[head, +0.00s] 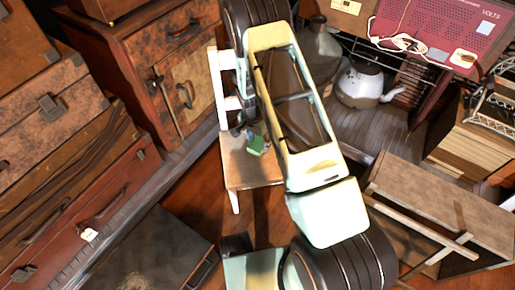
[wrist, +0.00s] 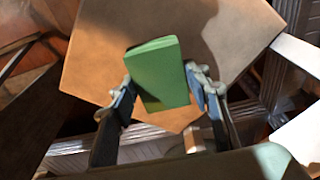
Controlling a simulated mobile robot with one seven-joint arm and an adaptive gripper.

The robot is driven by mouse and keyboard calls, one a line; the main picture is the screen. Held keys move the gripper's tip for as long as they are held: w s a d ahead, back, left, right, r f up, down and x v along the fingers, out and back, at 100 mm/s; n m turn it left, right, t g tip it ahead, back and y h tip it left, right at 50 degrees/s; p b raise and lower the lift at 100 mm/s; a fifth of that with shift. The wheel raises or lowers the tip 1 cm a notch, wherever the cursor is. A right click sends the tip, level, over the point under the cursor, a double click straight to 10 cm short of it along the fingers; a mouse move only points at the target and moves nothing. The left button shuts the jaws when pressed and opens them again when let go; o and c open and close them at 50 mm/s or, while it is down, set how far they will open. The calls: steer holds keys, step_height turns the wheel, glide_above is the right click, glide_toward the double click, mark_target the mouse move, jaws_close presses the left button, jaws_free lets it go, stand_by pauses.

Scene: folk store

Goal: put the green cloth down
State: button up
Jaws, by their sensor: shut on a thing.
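The green cloth (wrist: 160,74) looks like a flat green block in the wrist view. My gripper (wrist: 165,88) is shut on it, with one finger at each side. In the head view the green cloth (head: 256,146) shows small at the left edge of my arm, over a small wooden surface with white legs (head: 248,172). In the wrist view that brown surface (wrist: 105,65) lies behind the cloth. I cannot tell whether the cloth touches it. My arm hides much of the gripper in the head view.
A wooden cabinet (head: 135,50) and stacked suitcases (head: 60,115) stand at the left. A white kettle (head: 360,85) is at the back right. A wooden crate-like piece (head: 445,195) stands at the right. A dark case (head: 155,255) lies at the lower left.

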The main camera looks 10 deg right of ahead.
mark_target(257, 142)
steer(key=shift+w+f, duration=0.2)
steer(key=shift+f, duration=0.05)
steer(key=shift+w+a+f+b, duration=0.15)
steer(key=shift+f+b, duration=0.75)
steer(key=shift+f, duration=0.75)
steer(key=shift+f, duration=0.1)
steer(key=o, duration=1)
steer(key=shift+o, duration=0.2)
steer(key=r+p, duration=0.1)
steer(key=r, duration=0.3)
steer(key=s+r+p, duration=0.1)
steer(key=r, duration=0.3)
steer(key=a+r+p, duration=0.1)
steer(key=r+p, duration=0.1)
steer(key=r, duration=0.2)
steer(key=shift+s+r, duration=0.1)
steer(key=shift+s, duration=0.05)
